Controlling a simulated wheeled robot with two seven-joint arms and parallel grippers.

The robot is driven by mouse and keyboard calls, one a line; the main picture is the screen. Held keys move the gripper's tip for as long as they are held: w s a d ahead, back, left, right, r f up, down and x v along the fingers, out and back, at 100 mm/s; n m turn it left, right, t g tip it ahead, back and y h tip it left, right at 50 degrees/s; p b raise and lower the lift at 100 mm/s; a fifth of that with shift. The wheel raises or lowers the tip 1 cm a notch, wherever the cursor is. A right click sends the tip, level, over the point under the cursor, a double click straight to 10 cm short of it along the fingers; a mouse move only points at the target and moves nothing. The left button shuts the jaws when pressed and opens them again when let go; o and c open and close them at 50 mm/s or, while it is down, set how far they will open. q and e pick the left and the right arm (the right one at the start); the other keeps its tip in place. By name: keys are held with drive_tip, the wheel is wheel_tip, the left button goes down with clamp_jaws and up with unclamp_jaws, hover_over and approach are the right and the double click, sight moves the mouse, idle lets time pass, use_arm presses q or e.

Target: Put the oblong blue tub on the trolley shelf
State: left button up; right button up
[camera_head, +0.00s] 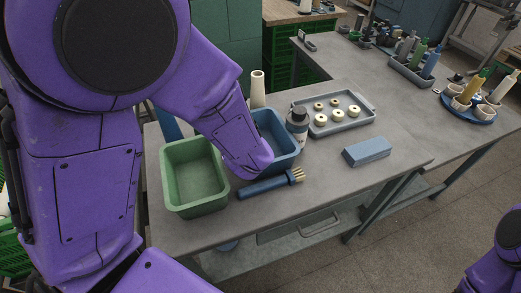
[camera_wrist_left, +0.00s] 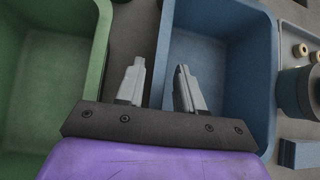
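The blue tub (camera_head: 278,130) stands on the grey table to the right of the green tub, partly covered by my left arm in the head view. In the left wrist view, my left gripper (camera_wrist_left: 160,85) is open. One finger is over the gap between the tubs and the other is over the inside of the blue tub (camera_wrist_left: 225,60), with the tub's left wall between them. I cannot tell whether the fingers touch it. In the head view my arm hides this gripper. My right gripper is out of view. I cannot make out a trolley shelf.
The green tub (camera_head: 195,178) is close on the left. A brush (camera_head: 268,184) lies in front, and a dark jar (camera_head: 297,122), a pale cone (camera_head: 257,88) and a grey tray of rings (camera_head: 349,122) are close by. A blue block (camera_head: 367,151) lies right, with bare tabletop around it.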

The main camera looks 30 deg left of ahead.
use_arm(q)
clamp_jaws()
idle(1.4)
